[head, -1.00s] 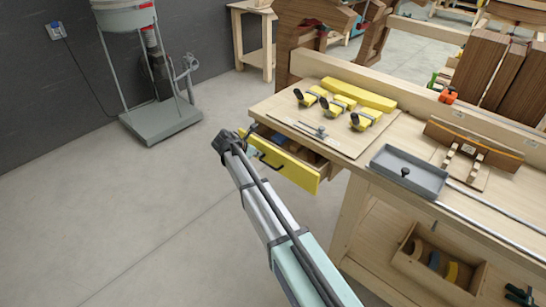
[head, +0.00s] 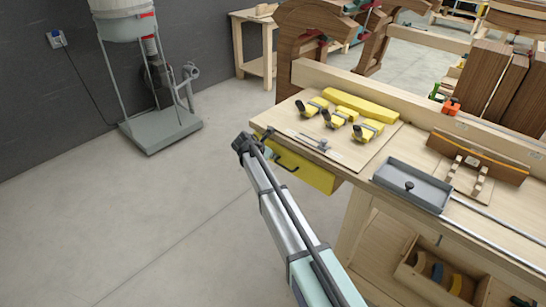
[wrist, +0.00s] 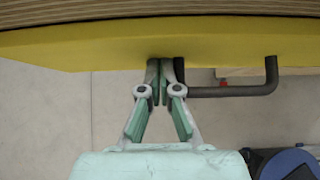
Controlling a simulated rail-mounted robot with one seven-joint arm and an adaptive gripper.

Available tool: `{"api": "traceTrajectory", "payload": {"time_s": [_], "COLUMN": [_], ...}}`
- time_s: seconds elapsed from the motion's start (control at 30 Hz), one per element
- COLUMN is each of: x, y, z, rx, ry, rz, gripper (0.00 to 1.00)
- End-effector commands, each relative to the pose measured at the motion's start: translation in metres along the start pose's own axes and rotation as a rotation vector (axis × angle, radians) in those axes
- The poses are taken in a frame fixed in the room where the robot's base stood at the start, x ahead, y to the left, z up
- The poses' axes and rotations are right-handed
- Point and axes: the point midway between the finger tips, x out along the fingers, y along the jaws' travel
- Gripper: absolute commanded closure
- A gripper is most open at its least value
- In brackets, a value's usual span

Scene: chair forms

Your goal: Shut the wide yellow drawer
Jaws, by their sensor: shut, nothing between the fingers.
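The wide yellow drawer (head: 305,171) is under the left end of the workbench top. Its front is close to the bench edge in the head view, and no drawer inside shows. Whether a small gap is left I cannot tell. Its dark handle (head: 287,164) also shows in the wrist view (wrist: 235,90). In the wrist view my gripper (wrist: 166,65) is shut and empty, with its fingertips at the yellow front (wrist: 90,45), just left of the handle and apparently touching the front. In the head view my wrist and arm hide the fingertips.
The workbench top (head: 395,150) holds yellow clamps (head: 340,117) and a grey tray (head: 412,185). An open wooden box (head: 437,277) sits on the lower shelf. A grey-based machine (head: 160,128) stands at the left wall. The floor left of the bench is clear.

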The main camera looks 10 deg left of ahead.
Motion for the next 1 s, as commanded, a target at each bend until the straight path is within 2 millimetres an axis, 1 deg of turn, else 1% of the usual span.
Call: {"api": "traceTrajectory", "payload": {"time_s": [0.03, 0.17, 0.27, 0.37, 0.5, 0.8, 0.9, 1.0], "x": [0.003, 0.001, -0.004, -0.014, -0.032, -0.093, -0.108, -0.119], "y": [0.002, 0.002, 0.001, -0.001, -0.005, -0.004, -0.004, -0.004], "z": [0.008, 0.007, 0.002, -0.008, -0.025, -0.026, -0.027, -0.026], "rx": [0.000, 0.000, 0.000, 0.000, 0.004, 0.006, 0.005, 0.005], "ry": [-0.013, -0.013, -0.012, -0.010, -0.006, -0.005, -0.004, -0.003], "rz": [0.003, 0.003, 0.003, 0.002, -0.001, -0.001, -0.002, -0.003], "gripper": [1.00, 1.00, 1.00, 1.00, 1.00, 1.00, 1.00, 1.00]}}
